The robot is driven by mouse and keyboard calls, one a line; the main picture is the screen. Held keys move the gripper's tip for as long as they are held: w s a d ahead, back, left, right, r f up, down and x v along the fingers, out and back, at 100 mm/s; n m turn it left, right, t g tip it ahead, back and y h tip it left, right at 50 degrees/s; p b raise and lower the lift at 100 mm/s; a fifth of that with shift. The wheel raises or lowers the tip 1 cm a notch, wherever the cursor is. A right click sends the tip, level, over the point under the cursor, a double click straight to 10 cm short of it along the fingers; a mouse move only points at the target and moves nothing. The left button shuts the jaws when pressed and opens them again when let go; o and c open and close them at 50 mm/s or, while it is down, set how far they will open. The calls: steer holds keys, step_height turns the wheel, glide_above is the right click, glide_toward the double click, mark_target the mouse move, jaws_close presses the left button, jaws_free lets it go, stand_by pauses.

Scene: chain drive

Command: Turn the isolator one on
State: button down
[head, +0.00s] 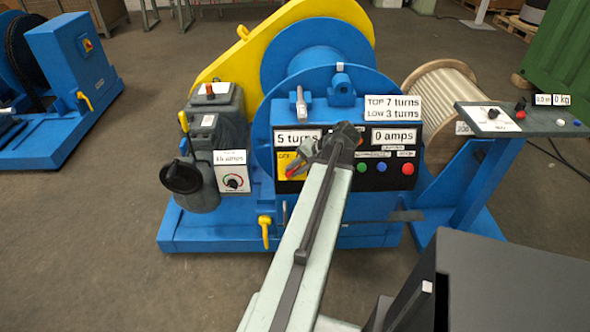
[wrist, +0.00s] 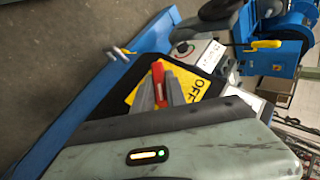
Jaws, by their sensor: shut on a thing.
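The isolator is a red handle (wrist: 158,80) on a yellow plate (wrist: 192,84) marked "OFF" in the wrist view. In the head view the yellow plate (head: 286,163) sits at the left end of the black control panel on the blue winch, partly hidden by my arm. My gripper (wrist: 160,94) is at the red handle, with its grey fingers on either side of it, shut on it. In the head view my gripper (head: 300,163) reaches the panel from the front, and its fingertips are small and hard to make out.
The panel (head: 345,187) also carries green, blue and red buttons and signs reading "5 turns" and "0 amps". A motor with a dial box (head: 234,180) stands to the left. A yellow lever (head: 264,230) hangs low on the frame. A grey console (head: 515,120) stands right.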

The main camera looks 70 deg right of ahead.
steer(key=c, duration=1.4)
jaws_free()
steer(key=shift+o, duration=0.2)
steer(key=p+v, duration=0.6)
steer(key=v, duration=0.1)
steer(key=shift+s+r, duration=0.25)
steer(key=shift+r, duration=0.05)
